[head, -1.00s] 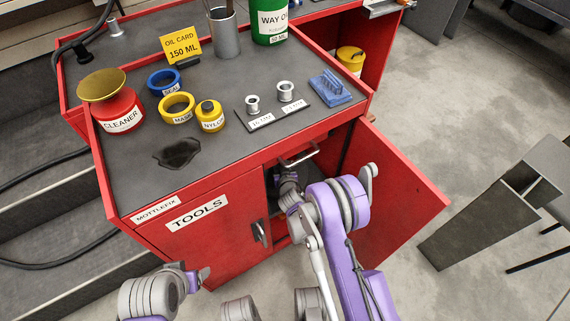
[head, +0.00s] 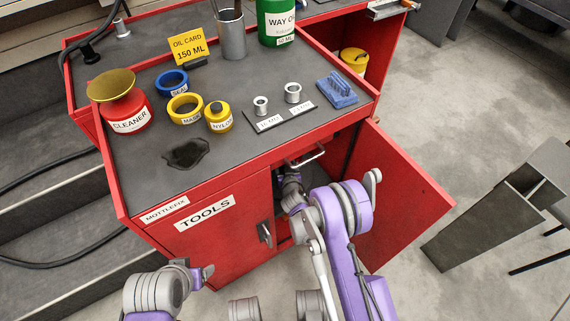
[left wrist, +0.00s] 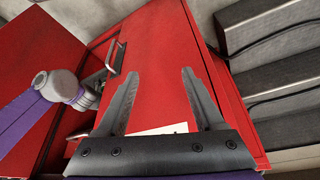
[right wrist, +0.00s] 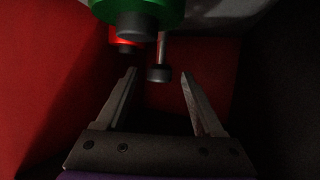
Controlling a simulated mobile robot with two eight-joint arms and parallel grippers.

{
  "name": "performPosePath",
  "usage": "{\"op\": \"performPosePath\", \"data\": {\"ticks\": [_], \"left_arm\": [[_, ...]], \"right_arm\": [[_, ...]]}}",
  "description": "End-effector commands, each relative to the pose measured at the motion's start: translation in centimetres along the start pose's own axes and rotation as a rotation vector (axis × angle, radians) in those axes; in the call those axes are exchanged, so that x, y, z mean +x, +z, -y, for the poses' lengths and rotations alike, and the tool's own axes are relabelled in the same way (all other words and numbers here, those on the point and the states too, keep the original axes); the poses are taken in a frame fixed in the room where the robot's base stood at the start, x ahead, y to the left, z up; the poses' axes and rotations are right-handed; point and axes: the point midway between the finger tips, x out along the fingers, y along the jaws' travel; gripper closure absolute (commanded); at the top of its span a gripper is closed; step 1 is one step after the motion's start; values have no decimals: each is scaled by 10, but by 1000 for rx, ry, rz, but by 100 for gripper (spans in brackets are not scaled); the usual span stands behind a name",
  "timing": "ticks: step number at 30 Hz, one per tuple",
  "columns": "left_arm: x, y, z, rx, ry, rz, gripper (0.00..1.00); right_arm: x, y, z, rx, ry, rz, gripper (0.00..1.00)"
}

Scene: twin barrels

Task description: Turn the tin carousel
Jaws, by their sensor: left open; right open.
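The tin carousel as a whole is not clear in any view. In the dark right wrist view a green tin-like thing (right wrist: 140,12) is at the top, with a red one (right wrist: 125,42) partly behind it. A thin post with a dark round end (right wrist: 159,73) lies between my right gripper's (right wrist: 159,76) fingertips in the picture; contact cannot be told. That gripper is open, inside the open cabinet and hidden in the head view. My left gripper (left wrist: 158,76) is open and empty, in front of the red TOOLS door (head: 205,240); it also shows in the head view (head: 207,274).
The other red door (head: 400,195) stands swung open at the right of my right arm.

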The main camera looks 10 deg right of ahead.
Motion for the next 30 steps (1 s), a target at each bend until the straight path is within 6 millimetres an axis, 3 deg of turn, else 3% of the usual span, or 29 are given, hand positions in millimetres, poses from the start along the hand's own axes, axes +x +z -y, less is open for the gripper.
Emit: {"op": "performPosePath", "data": {"ticks": [5, 8, 15, 21, 30], "left_arm": [[-1, 0, 0, 0, 0, 0, 31], [-5, -1, 0, 0, 0, -1, 31], [-17, -4, 0, 0, 0, -4, 31], [-23, -5, 0, 0, 0, -6, 31], [-24, -6, 0, 0, 0, -7, 31]], "right_arm": [[-5, 0, 0, 0, 1, 0, 31], [-18, -1, 0, 0, 0, 0, 31], [-67, -2, 0, 0, -1, -1, 31], [-98, -1, 0, 0, -1, -1, 31], [-108, 0, 0, 0, 0, 0, 31]]}}
